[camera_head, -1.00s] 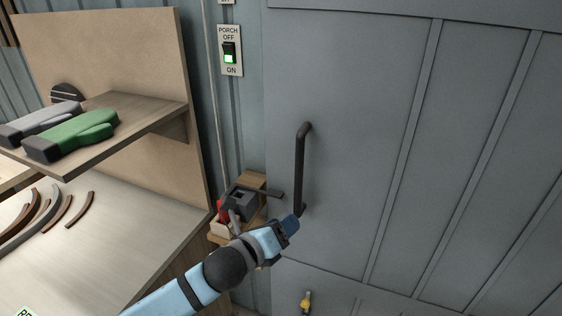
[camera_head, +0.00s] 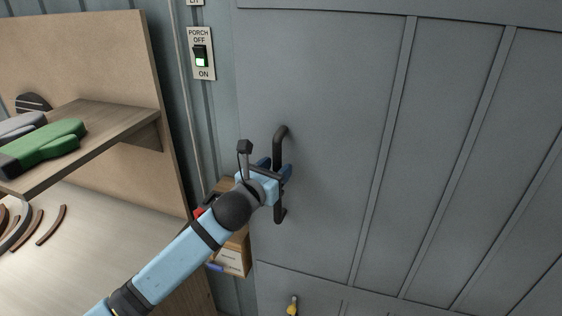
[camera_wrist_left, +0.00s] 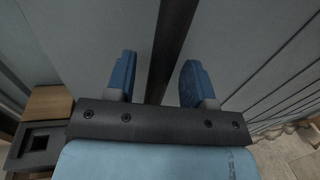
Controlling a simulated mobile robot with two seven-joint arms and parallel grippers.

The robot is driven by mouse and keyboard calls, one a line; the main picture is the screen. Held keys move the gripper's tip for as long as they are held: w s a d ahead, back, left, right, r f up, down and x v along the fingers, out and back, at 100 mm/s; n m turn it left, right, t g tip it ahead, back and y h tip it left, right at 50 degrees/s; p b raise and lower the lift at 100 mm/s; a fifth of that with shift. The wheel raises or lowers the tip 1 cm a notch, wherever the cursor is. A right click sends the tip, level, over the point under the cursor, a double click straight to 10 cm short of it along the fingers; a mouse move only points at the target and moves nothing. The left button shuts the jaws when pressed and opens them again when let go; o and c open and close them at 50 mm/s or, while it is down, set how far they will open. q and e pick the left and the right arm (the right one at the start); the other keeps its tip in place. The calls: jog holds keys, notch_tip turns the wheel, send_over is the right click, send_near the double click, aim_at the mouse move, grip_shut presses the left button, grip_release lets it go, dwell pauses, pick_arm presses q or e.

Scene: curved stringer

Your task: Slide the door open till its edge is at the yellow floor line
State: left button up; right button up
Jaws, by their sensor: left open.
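The grey panelled door (camera_head: 325,90) fills the right of the head view. Its dark vertical bar handle (camera_head: 279,148) is near the door's left edge. My left gripper (camera_head: 282,172) is at the middle of the handle. In the left wrist view my left gripper (camera_wrist_left: 157,80) is open, with one blue finger on each side of the handle (camera_wrist_left: 172,45); a gap shows between the bar and each finger. The yellow floor line is not seen in these views. My right gripper is not in view.
A porch switch (camera_head: 201,55) is on the wall. A wooden box (camera_head: 232,258) sits below my gripper. A small yellow item (camera_head: 292,307) is low on the door.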

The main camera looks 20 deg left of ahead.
pick_arm(q)
jog(key=shift+x, duration=1.45)
jog(key=shift+c, duration=0.5)
grip_shut()
jog(key=shift+d, duration=0.1)
